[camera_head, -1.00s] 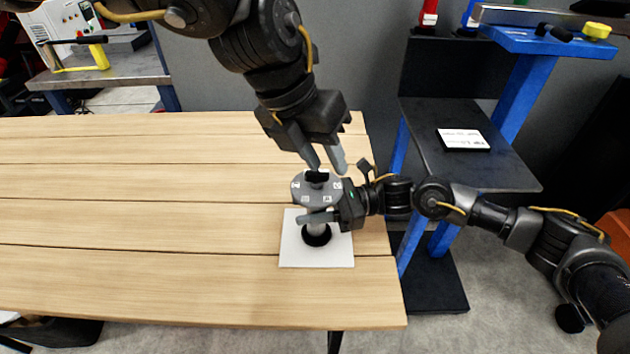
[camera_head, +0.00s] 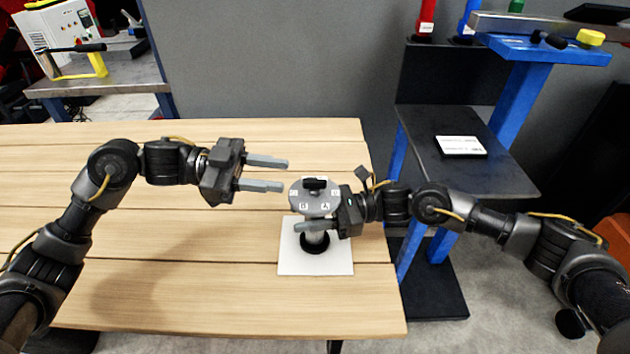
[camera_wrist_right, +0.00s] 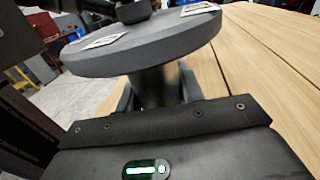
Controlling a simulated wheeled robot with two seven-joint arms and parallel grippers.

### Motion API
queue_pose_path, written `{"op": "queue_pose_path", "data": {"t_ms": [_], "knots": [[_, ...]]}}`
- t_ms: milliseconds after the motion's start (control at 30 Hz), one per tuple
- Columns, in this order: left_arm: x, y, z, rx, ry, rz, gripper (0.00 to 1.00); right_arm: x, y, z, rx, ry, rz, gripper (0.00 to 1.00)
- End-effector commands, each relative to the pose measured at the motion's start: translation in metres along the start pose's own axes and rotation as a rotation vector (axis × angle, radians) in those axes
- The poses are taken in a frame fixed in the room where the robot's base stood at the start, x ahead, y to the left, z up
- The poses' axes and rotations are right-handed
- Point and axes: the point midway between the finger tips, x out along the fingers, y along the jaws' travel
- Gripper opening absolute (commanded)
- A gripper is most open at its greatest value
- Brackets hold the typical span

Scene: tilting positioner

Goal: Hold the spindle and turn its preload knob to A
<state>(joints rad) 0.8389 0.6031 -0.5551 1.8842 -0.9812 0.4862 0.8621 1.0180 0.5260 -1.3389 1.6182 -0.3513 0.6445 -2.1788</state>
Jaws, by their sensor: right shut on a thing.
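The spindle (camera_head: 317,240) stands upright on a white square plate (camera_head: 290,262) on the table. Its round grey dial (camera_head: 312,207) carries white letter labels, with B and A readable on the near side. A black preload knob (camera_head: 315,184) sits on top of the dial. My right gripper (camera_head: 318,227) is shut on the spindle's post below the dial; the post (camera_wrist_right: 160,88) and the dial's underside rim (camera_wrist_right: 150,55) also show in the right wrist view. My left gripper (camera_head: 264,173) is open and empty, left of the dial and apart from it, its fingers pointing right.
The wooden table (camera_head: 180,290) is clear to the left and front. A blue-framed stand with a dark shelf (camera_head: 490,175) stands beyond the table's right edge, holding a white-labelled block (camera_head: 461,146). A side bench (camera_head: 110,75) is at the back left.

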Motion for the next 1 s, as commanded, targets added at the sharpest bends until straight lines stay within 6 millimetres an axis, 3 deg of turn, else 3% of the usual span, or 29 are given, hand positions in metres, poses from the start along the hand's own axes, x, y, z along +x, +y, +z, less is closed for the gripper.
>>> {"op": "queue_pose_path", "data": {"t_ms": [200, 467, 667, 1000], "knots": [[-0.035, 0.002, 0.027, -0.183, 0.038, -0.093, 0.34, 0.000, 0.000, 0.000, 0.000, 0.000, 0.001, 0.00], [-0.041, 0.002, 0.032, -0.223, 0.046, -0.112, 0.34, 0.000, 0.001, 0.000, 0.000, 0.000, 0.001, 0.00], [-0.021, 0.000, 0.031, -0.221, 0.048, -0.108, 0.34, 0.000, 0.001, 0.000, 0.001, 0.000, 0.001, 0.00], [0.044, -0.007, 0.028, -0.220, 0.048, -0.108, 0.34, 0.000, 0.001, 0.000, 0.001, 0.000, 0.002, 0.00]]}}
